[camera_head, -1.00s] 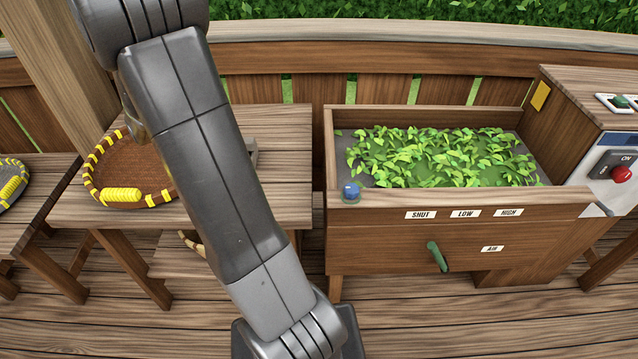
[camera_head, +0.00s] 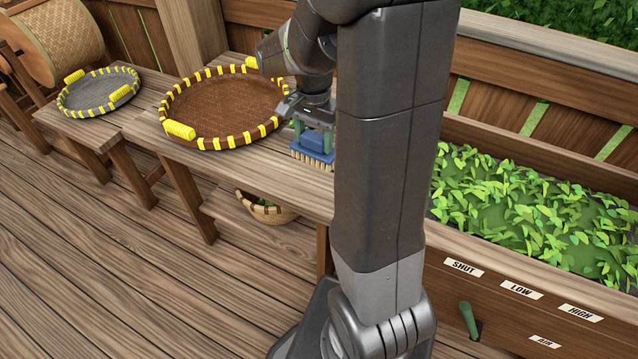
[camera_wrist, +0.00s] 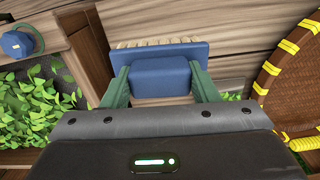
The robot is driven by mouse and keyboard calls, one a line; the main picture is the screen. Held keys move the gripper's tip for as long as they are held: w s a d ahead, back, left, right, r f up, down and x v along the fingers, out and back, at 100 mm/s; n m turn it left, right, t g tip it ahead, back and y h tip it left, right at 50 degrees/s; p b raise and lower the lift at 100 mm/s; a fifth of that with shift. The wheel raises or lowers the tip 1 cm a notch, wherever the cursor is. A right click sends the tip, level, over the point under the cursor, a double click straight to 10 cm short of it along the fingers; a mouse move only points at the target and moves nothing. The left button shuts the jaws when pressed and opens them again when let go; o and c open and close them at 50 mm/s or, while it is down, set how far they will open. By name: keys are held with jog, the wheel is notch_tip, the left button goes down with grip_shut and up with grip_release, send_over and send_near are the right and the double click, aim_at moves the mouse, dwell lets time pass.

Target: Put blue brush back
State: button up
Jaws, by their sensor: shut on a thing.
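The blue brush (camera_head: 314,143) has a blue block and pale bristles that point down. It is at the right end of the wooden table (camera_head: 250,172), to the right of the large brown tray. My gripper (camera_head: 315,128) is shut on its block, with one green finger on each side. In the wrist view, my gripper (camera_wrist: 160,82) holds the brush (camera_wrist: 160,72) with its bristles along the far edge. I cannot tell whether the bristles touch the table top. My arm hides part of the table's right side.
The round brown tray (camera_head: 222,105) with yellow bands lies close by. A grey tray (camera_head: 98,92) is on a table further left. A basket (camera_head: 266,207) sits below the table. The leaf-filled pan (camera_head: 545,215) is right, and a blue knob (camera_wrist: 18,45) is at its corner.

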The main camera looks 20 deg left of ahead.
notch_tip(320, 180, down, 10)
jog(key=shift+r, duration=0.2)
jog(key=shift+f, duration=0.1)
dwell(0.3)
jog(key=shift+f, duration=0.15)
jog(key=o, duration=1.6)
